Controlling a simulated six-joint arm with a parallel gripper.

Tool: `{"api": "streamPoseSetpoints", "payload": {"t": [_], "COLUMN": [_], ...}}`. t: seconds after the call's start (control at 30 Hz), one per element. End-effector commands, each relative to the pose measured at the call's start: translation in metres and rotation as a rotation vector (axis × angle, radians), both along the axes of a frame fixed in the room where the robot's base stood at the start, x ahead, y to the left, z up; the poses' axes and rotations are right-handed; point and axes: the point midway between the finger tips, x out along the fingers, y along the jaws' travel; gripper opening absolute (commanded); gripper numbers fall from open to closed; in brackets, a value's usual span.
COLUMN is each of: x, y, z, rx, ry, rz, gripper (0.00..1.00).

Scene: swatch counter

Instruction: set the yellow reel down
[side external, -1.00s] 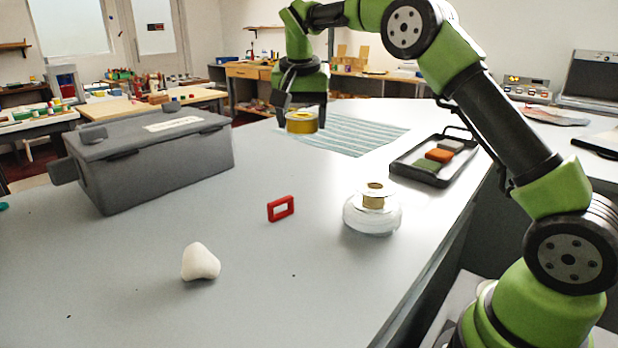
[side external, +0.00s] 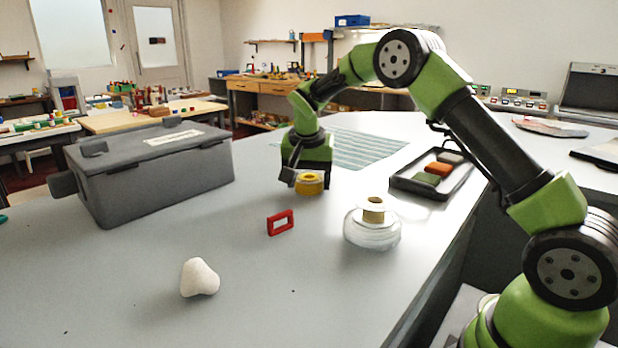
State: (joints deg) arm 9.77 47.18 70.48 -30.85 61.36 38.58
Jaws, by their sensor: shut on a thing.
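The yellow reel (side external: 309,186) is a short round spool with a yellow top and body. My gripper (side external: 308,179) is shut on it from above. The reel is low, close to the grey counter (side external: 240,290), in front of the striped cloth. Whether its underside touches the counter I cannot tell. The far finger is partly hidden behind the reel.
A clear jar (side external: 372,232) with a tan top and a red frame (side external: 280,222) stand nearer. A white lump (side external: 199,278) lies in front. A grey toolbox (side external: 150,163) is at left. A black tray (side external: 402,183) with coloured blocks is right of the striped cloth (side external: 365,148).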

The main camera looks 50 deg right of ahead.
Motion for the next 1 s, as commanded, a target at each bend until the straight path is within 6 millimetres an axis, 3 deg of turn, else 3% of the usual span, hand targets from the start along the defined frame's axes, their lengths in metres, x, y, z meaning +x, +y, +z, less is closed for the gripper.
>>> {"api": "streamPoseSetpoints", "payload": {"t": [0.17,0.2,0.3,0.67,0.77,1.0], "x": [0.000,0.000,0.000,0.000,-0.001,-0.009], "y": [0.000,0.000,0.000,0.000,0.004,0.016], "z": [-0.002,-0.003,-0.003,0.003,0.016,0.068], "rx": [0.000,0.000,0.000,0.000,-0.001,-0.002], "ry": [0.000,0.000,0.000,-0.002,-0.004,-0.007], "rz": [0.001,0.001,0.001,-0.001,0.000,0.001], "gripper": [0.44,0.69,0.92,0.92,0.92,0.92]}}
